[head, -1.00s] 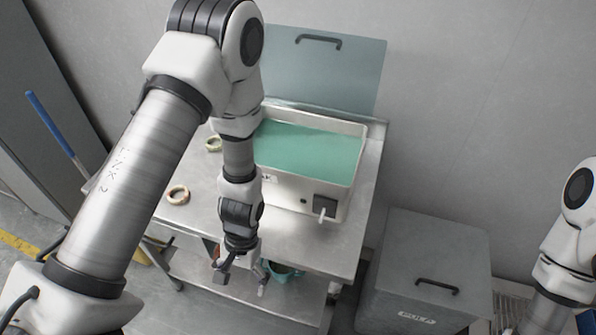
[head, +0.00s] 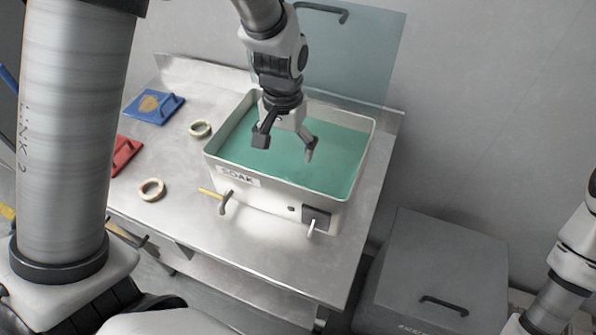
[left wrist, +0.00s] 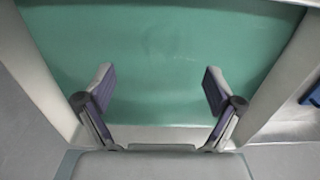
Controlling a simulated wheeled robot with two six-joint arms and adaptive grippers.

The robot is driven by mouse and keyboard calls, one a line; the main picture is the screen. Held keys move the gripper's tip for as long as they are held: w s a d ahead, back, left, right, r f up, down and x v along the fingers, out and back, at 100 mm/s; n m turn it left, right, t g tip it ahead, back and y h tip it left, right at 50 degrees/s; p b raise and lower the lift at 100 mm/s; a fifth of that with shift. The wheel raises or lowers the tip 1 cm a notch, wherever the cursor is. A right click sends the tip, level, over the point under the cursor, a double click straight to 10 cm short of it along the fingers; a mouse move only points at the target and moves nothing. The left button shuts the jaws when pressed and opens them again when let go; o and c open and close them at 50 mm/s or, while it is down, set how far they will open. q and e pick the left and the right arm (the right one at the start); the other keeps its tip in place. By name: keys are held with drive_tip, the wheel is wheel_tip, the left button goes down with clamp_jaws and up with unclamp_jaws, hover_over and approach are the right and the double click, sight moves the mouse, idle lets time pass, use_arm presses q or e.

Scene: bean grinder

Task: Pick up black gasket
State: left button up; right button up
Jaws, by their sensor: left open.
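I make out no black gasket in either view. My left gripper (head: 286,148) is open and points down over the green liquid (head: 340,150) in the white tank marked SOAK (head: 240,182). In the left wrist view its two fingers (left wrist: 159,82) are spread wide, with only the green surface between and beyond them. Nothing is held. Whether anything lies under the liquid I cannot tell. My right arm shows at the right edge of the head view, but its gripper is outside the picture.
The tank stands on a metal table (head: 270,250). Two pale rings (head: 191,131) (head: 143,191), a blue item (head: 170,108) and a red item (head: 122,155) lie left of it. A raised translucent lid (head: 370,60) stands behind. A grey bin (head: 430,260) is at right.

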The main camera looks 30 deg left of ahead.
sight(288, 180)
use_arm(q)
drive_tip(key=f, duration=0.9)
drive_tip(key=shift+w+a, duration=0.1)
drive_tip(key=shift+w, duration=0.2)
drive_tip(key=shift+w+f, duration=0.2)
drive_tip(key=shift+f, duration=0.05)
drive_tip(key=shift+s, duration=0.15)
drive_tip(key=c, duration=1.2)
drive_tip(key=shift+o, duration=0.2)
drive_tip(key=shift+r, duration=0.1)
